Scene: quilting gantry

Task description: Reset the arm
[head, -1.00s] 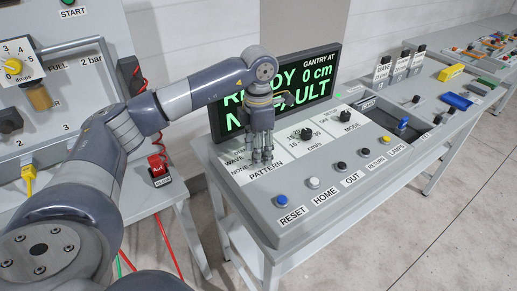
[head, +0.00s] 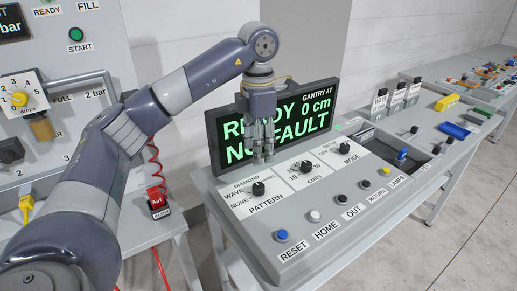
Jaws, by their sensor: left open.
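My left gripper (head: 263,158) hangs pointing down above the back part of the control panel (head: 232,219), in front of the display (head: 322,119). It is open and holds nothing. The display reads READY, 0 cm and NO FAULT in green, partly hidden by the gripper. The PATTERN knob (head: 258,188) is below the gripper and apart from it. The blue RESET button (head: 282,236) is at the panel's front left. My right gripper is not in view.
A row of buttons runs right from RESET, with HOME (head: 314,216) beside it. Speed (head: 306,167) and MODE (head: 345,148) knobs stand behind. A red-topped device (head: 156,196) and a grey machine with a yellow dial (head: 19,99) stand left. A blue block (head: 453,130) lies right.

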